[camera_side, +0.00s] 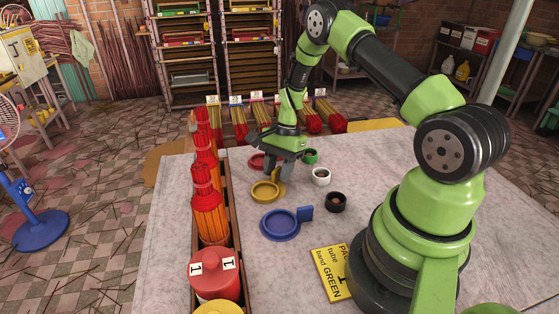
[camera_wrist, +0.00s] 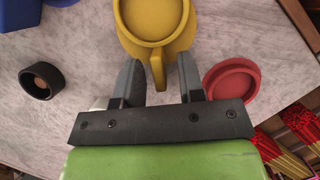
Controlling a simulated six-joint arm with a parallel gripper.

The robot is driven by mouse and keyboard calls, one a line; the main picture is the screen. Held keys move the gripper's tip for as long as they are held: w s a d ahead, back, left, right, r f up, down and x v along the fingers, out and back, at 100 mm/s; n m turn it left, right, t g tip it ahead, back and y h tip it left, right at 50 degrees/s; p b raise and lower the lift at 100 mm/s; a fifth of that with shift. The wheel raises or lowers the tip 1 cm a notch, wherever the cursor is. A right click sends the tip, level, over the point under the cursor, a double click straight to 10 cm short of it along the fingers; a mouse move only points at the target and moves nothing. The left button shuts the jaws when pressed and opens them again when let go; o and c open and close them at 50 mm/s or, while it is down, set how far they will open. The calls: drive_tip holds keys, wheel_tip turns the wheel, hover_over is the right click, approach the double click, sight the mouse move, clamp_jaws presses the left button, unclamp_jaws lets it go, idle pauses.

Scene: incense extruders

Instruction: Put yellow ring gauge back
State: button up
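The yellow ring gauge (camera_side: 265,191) is a round, shallow piece with an upright tab, on the grey table top. In the wrist view the yellow ring gauge (camera_wrist: 155,18) is at the top, cut off by the frame edge, its tab pointing toward my gripper. My gripper (camera_wrist: 157,74) is open, with one finger on each side of the tab and a visible gap to both. In the side view my gripper (camera_side: 279,163) points down just behind the yellow ring and partly hides the tab.
A blue dish with a tab (camera_side: 280,223) lies in front and a red dish (camera_side: 257,161) behind. Black (camera_side: 336,203), white (camera_side: 320,176) and green (camera_side: 310,156) small cups stand to the right. A wooden tray of incense bundles (camera_side: 208,205) runs along the left.

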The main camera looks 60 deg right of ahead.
drive_tip(key=v, duration=1.2)
wheel_tip(320, 180, up, 8)
drive_tip(key=n+t+h, duration=0.1)
drive_tip(key=n, duration=0.2)
hover_over(278, 170)
drive_tip(key=s+a+r+n+t, duration=0.3)
drive_tip(key=s+a+r+n, duration=0.2)
drive_tip(key=s+a, duration=0.2)
drive_tip(key=s+a+r+n+t+h, duration=0.1)
drive_tip(key=s+a+r+n+t, duration=0.2)
drive_tip(key=s+a+r+n, duration=0.3)
drive_tip(key=s, duration=0.3)
drive_tip(key=shift+s+a, duration=0.2)
drive_tip(key=shift+a, duration=0.2)
